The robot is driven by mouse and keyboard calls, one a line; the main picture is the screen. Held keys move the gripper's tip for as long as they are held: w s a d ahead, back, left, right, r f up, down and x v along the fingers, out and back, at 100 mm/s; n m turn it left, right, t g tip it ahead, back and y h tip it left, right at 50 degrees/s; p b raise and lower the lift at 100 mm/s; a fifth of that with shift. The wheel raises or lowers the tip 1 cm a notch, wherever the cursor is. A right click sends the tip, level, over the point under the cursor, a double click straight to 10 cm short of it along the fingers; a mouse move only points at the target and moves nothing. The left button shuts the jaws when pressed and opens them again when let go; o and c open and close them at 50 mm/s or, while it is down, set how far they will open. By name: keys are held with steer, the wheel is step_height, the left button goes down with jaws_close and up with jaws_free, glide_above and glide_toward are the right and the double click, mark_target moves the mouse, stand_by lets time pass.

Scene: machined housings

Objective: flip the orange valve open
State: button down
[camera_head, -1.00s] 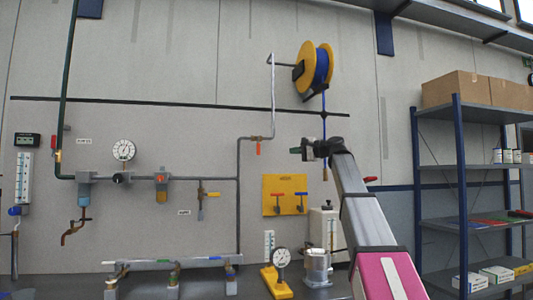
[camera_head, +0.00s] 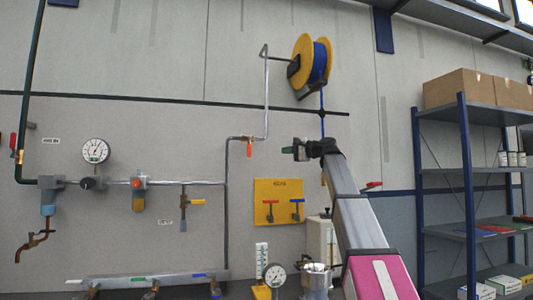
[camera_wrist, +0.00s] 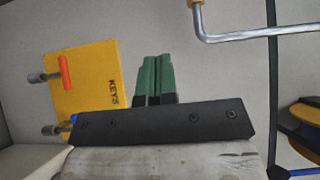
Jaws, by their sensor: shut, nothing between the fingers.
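The orange valve handle (camera_head: 249,149) hangs straight down from a short level run of grey pipe on the wall, in the head view. My gripper (camera_head: 297,150) is to the right of the handle in the picture, at about the same height and apart from it. In the wrist view my green fingers (camera_wrist: 155,80) are closed together with nothing between them. The wrist view shows a bend of silver pipe (camera_wrist: 204,34) at the top right; the orange handle is not visible there.
A yellow key board (camera_head: 278,188) with red and blue handles is below my gripper. A yellow hose reel (camera_head: 304,60) is above. A yellow-handled valve (camera_head: 198,202) and a gauge (camera_head: 95,150) are further left. Shelves (camera_head: 465,180) stand on the right.

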mark_target(249, 146)
steer(key=s+a+x, duration=0.1)
steer(key=s+x, duration=0.1)
steer(key=x, duration=1)
steer(key=shift+a, duration=0.45)
